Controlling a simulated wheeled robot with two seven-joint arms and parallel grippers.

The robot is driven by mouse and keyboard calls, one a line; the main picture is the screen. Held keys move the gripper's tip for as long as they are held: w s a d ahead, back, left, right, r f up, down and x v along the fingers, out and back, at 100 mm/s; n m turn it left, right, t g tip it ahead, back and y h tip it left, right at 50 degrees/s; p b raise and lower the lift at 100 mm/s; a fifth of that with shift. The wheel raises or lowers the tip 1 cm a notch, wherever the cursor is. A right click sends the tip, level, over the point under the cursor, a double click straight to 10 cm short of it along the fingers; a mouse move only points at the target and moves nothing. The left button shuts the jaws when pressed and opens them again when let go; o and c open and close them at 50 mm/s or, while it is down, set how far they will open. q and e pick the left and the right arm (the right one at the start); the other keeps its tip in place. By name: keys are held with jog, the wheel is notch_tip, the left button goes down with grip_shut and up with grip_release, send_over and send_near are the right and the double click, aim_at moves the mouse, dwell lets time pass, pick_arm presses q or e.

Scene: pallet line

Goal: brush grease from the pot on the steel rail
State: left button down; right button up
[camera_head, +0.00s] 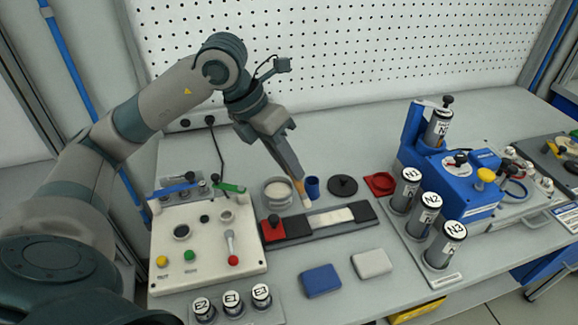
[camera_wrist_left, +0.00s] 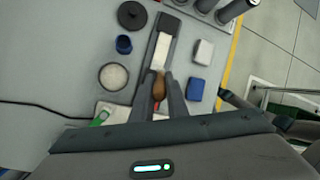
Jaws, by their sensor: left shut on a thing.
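My left gripper (camera_head: 297,177) is shut on the brush (camera_head: 306,201), which has a wooden handle and a pale tip pointing down. In the left wrist view the brown handle (camera_wrist_left: 159,86) sits between the fingers (camera_wrist_left: 160,80). The brush tip is over or beside the back edge of the rail (camera_head: 296,226), a dark bar with a pale section; I cannot tell whether it touches. The pot (camera_head: 277,192), round with cream-coloured content, stands open left of the brush; it also shows in the left wrist view (camera_wrist_left: 114,77). My right gripper is not in view.
A blue cup (camera_head: 313,186) and a black disc (camera_head: 342,185) stand behind the rail. A control box (camera_head: 207,240) is at left. Blue (camera_head: 321,280) and pale (camera_head: 371,262) blocks lie in front. Labelled cylinders (camera_head: 430,207) and a blue machine (camera_head: 455,180) are at right.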

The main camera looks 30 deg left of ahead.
pick_arm(q)
jog(key=shift+r, duration=0.2)
jog(key=shift+r+p, duration=0.85)
jog(key=shift+r, duration=0.55)
